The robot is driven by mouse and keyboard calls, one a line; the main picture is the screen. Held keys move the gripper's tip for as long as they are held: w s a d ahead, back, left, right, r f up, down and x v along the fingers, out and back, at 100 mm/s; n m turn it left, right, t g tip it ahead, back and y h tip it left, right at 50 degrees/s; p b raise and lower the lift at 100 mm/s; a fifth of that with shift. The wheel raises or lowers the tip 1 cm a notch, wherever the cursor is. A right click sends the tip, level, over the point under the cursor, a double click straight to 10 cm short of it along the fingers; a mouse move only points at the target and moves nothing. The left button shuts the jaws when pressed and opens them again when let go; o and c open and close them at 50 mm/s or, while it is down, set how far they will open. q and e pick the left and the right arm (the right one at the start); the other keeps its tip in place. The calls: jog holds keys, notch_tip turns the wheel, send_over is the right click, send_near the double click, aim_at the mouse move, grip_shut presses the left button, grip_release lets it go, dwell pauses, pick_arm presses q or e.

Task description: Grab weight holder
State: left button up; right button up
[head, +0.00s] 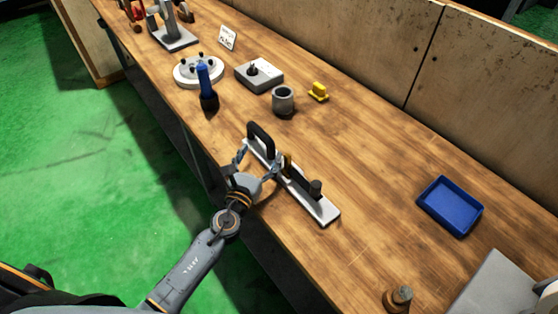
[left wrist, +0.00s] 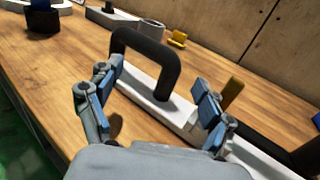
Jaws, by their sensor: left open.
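What looks like the weight holder is a long white bar (head: 321,209) lying near the front edge of the table. It has a black loop handle (head: 261,137) at its far end, a yellow piece near its middle and a dark knob at its near end. My left gripper (head: 259,161) is open beside it on the front side, with nothing between the fingers. In the left wrist view the black handle (left wrist: 172,76) stands just beyond and between the two open fingers (left wrist: 155,85), apparently without contact. My right gripper is not in view.
Behind the bar stand a grey cup (head: 283,101), a yellow part (head: 318,92), a grey block (head: 259,75) and a blue-handled tool (head: 206,88). A blue tray (head: 450,206) lies at the right. A brown-topped knob (head: 398,298) stands near the front. Table around the bar is mostly clear.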

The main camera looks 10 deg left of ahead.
pick_arm(q)
jog(key=w, duration=0.2)
jog(key=shift+w+d, duration=0.15)
jog(key=shift+w, duration=0.25)
jog(key=shift+s, duration=0.1)
jog(key=shift+c, duration=1.3)
jog(key=c, duration=1.4)
jog(key=shift+r, duration=0.2)
grip_shut()
